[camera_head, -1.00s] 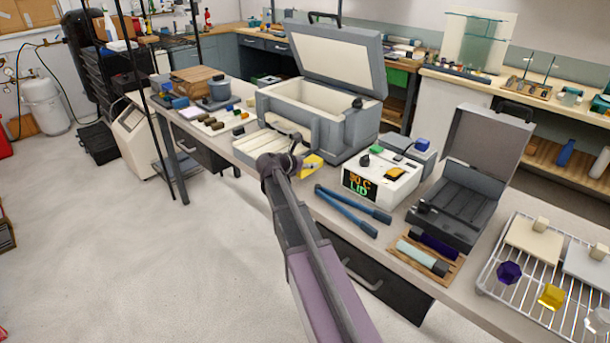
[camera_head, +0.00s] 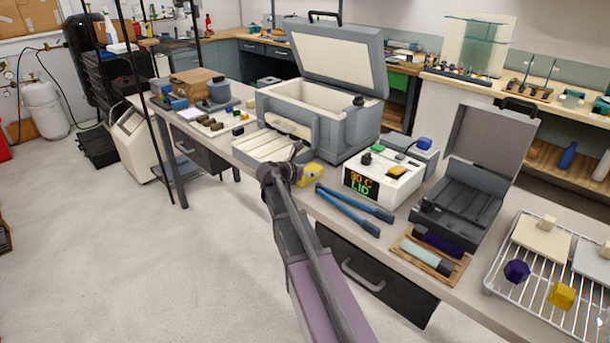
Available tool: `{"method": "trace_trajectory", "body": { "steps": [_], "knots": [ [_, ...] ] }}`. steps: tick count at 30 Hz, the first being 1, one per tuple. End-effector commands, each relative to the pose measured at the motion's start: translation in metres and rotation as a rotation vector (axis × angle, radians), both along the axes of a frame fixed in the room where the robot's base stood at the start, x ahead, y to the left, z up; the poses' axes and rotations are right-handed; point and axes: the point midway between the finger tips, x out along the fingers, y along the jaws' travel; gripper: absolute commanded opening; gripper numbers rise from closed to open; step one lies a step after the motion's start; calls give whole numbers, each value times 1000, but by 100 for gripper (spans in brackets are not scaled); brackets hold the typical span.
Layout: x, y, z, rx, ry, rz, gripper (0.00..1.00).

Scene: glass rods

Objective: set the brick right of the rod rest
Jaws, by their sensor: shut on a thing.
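A yellow brick (camera_head: 311,175) shows just right of my gripper's end, over the front edge of the bench. My gripper (camera_head: 284,164) is shut on it; the arm hides the jaws and part of the brick. I cannot tell whether the brick touches the bench. What looks like the rod rest, a cream grooved block with a grey rim (camera_head: 268,148), lies on the bench in front of the open kiln. The brick is to its right, apart from it in the picture.
The open grey kiln (camera_head: 348,132) stands behind. A white controller (camera_head: 382,178) and blue-handled tongs (camera_head: 352,203) are to the right. Further right are a wooden rod rack (camera_head: 457,268), an open grey case (camera_head: 462,200) and a wire rack (camera_head: 535,298). Little bench is free around the brick.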

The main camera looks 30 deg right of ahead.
Motion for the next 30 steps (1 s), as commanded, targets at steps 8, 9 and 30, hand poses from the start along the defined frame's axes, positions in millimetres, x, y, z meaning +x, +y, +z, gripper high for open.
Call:
{"method": "trace_trajectory", "body": {
  "steps": [8,9,30],
  "knots": [
    [0,0,0,-1,0,0,12],
    [0,0,-1,-1,0,0,12],
    [0,0,-1,0,0,0,100]
  ]
}}
